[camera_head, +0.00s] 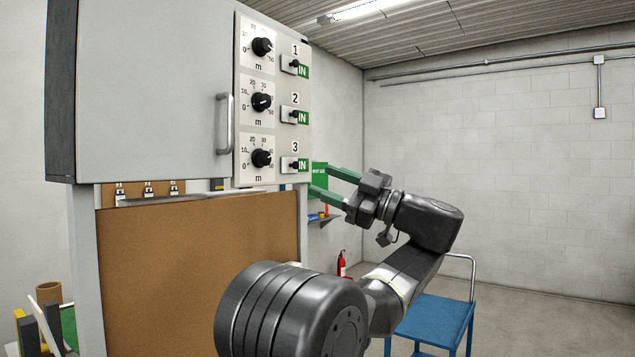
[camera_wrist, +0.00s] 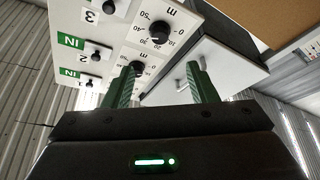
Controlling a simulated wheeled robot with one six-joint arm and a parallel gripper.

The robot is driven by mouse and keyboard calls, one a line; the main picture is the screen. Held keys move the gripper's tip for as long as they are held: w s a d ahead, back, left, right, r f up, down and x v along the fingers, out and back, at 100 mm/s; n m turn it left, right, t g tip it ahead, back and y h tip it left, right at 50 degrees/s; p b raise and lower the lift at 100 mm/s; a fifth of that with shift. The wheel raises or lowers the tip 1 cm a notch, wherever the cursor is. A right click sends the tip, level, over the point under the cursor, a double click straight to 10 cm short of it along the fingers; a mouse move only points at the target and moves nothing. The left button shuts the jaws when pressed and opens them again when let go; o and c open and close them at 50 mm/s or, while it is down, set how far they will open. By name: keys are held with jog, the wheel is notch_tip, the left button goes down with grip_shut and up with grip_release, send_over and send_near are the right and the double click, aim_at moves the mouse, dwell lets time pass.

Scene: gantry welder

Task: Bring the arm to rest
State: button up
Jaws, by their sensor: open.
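My gripper (camera_head: 329,184) is raised at the lower right of the control panel (camera_head: 269,175). Its two green fingers are apart with nothing between them, and they point left towards the cabinet. In the wrist view my gripper (camera_wrist: 163,78) shows both green fingers spread below the panel (camera_wrist: 121,39), which appears upside down. The fingers look close to the panel's lower part; I cannot tell the exact gap. The arm is bent, reaching up from the bottom middle of the head view.
The grey cabinet (camera_head: 140,85) has a door handle (camera_head: 225,123), three knobs and three switches marked IN. A brown board (camera_head: 190,270) is below it. A blue cart (camera_head: 435,318) stands behind my arm at right. A fire extinguisher (camera_head: 341,263) is by the wall. Open room lies right.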

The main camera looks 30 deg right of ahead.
aim_at(267, 159)
dwell(0.3)
jog(key=p+x, duration=0.2)
jog(key=x, duration=1.2)
jog(key=shift+p, duration=0.4)
jog(key=shift+s, duration=0.1)
jog(key=shift+f, duration=0.1)
